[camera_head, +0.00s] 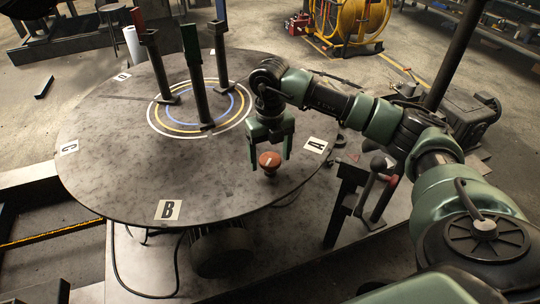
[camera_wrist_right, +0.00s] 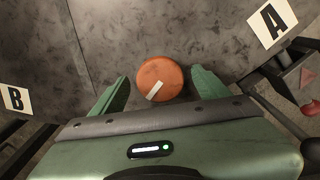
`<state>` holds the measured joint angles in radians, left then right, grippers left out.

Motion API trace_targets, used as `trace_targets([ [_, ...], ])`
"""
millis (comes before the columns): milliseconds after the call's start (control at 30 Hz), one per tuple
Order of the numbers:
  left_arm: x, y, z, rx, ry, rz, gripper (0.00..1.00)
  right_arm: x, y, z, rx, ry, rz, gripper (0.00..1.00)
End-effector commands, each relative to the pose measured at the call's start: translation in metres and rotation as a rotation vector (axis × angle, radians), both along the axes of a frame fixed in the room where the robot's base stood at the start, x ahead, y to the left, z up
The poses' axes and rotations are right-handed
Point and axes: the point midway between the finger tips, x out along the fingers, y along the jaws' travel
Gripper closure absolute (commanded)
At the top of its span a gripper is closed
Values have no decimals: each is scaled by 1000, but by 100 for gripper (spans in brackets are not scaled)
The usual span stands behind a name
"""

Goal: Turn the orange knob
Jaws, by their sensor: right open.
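The orange knob (camera_head: 270,161) is round with a white mark on its top. It stands at the near right edge of the round table (camera_head: 110,165), between the A and B labels. My right gripper (camera_head: 270,152) is open, with its green fingers pointing down on either side of the knob. In the right wrist view the knob (camera_wrist_right: 159,79) shows between and slightly beyond the fingertips (camera_wrist_right: 160,85), with gaps on both sides. I cannot tell if a finger touches it. My left gripper is not in view.
Dark upright posts (camera_head: 195,75) stand on the table inside painted rings. Label cards A (camera_head: 315,145), B (camera_head: 168,209) and C (camera_head: 69,147) lie near the rim. The table's left part is clear.

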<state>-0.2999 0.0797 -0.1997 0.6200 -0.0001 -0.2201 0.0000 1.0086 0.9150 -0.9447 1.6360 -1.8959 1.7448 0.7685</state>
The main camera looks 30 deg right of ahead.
Motion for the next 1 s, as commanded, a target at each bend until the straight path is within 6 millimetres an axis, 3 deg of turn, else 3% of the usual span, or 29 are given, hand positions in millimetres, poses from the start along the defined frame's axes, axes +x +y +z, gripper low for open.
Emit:
trace_targets([
  [167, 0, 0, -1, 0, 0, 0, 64, 1, 0, 8, 0, -2, 0, 24],
  [600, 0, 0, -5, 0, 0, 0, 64, 0, 0, 73, 0, -2, 0, 24],
  [1000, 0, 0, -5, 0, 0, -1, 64, 0, 0, 78, 0, 0, 0, 24],
])
